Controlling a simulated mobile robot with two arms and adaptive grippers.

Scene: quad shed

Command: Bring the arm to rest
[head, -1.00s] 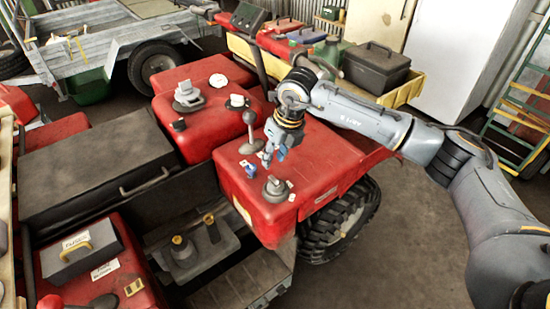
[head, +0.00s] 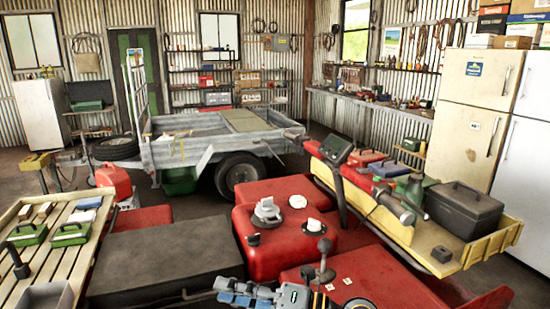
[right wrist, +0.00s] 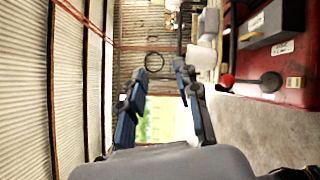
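My right gripper (head: 230,290) shows at the bottom edge of the head view, with blue fingers pointing left. It is in front of the red quad's body (head: 285,245) in the picture, near the black lever (head: 324,262). In the right wrist view its two fingers (right wrist: 163,108) stand well apart with nothing between them. Most of my right arm is below the picture's edge. My left gripper is not in view.
A dark flat box top (head: 165,265) lies left of the gripper. A slatted bench (head: 75,243) with green trays is at left. A yellow carrier (head: 480,250) with a dark toolbox (head: 463,208) is at right. A grey trailer (head: 190,150) stands behind.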

